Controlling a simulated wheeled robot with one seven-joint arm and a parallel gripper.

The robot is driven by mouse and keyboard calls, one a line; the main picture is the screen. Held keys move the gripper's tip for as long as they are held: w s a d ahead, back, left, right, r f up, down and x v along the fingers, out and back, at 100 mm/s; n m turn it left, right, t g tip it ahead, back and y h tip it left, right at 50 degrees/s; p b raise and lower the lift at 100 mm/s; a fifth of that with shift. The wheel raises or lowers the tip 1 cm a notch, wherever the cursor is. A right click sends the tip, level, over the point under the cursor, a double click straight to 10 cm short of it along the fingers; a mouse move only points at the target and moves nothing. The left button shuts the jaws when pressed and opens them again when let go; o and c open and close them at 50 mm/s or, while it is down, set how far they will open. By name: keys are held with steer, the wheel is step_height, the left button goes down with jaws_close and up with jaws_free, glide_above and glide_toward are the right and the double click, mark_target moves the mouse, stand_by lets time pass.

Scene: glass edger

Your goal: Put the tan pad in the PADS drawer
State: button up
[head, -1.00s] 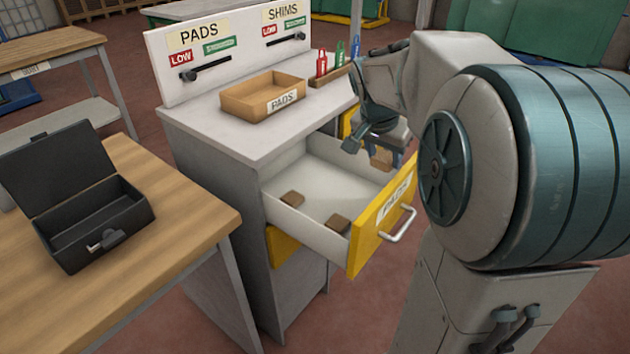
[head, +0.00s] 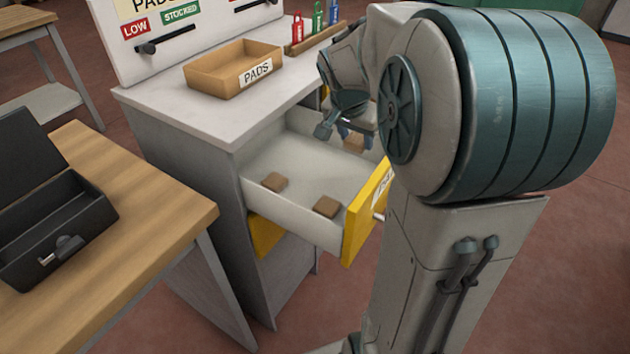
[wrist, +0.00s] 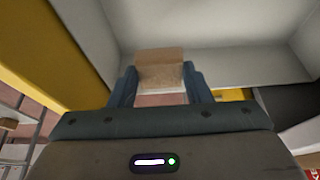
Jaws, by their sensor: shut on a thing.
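The tan pad (wrist: 160,68) is a small block held between the two fingers of my gripper (wrist: 160,78) in the wrist view. In the head view the pad (head: 354,144) shows below my gripper (head: 350,134), near the far right side of the open drawer (head: 300,181). The drawer has a white inside and a yellow front (head: 365,215) with a label partly hidden by my arm. Two brown pads, one at the left (head: 274,181) and one near the front (head: 326,207), lie on its floor. Whether the held pad is inside the drawer's walls, I cannot tell.
A tan tray labelled PADS (head: 232,78) stands on the cabinet top (head: 190,108), with red, green and blue tags (head: 317,22) behind it. A wooden table (head: 150,215) with an open black box (head: 60,235) is at the left.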

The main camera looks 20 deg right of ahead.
mark_target(353, 177)
step_height(353, 177, down, 10)
steer(key=shift+r+b, duration=0.1)
steer(key=shift+b, duration=0.6)
steer(key=shift+f+b, duration=0.2)
steer(key=shift+b, duration=0.1)
steer(key=o, duration=1)
steer(key=shift+c, duration=0.2)
steer(key=shift+r, duration=0.15)
steer(key=shift+r+p, duration=0.15)
steer(key=shift+p, duration=0.25)
steer(key=p+v, duration=0.1)
steer(key=v, duration=1)
steer(key=shift+a+r, duration=0.15)
steer(key=shift+r, duration=0.25)
steer(key=shift+s, duration=0.1)
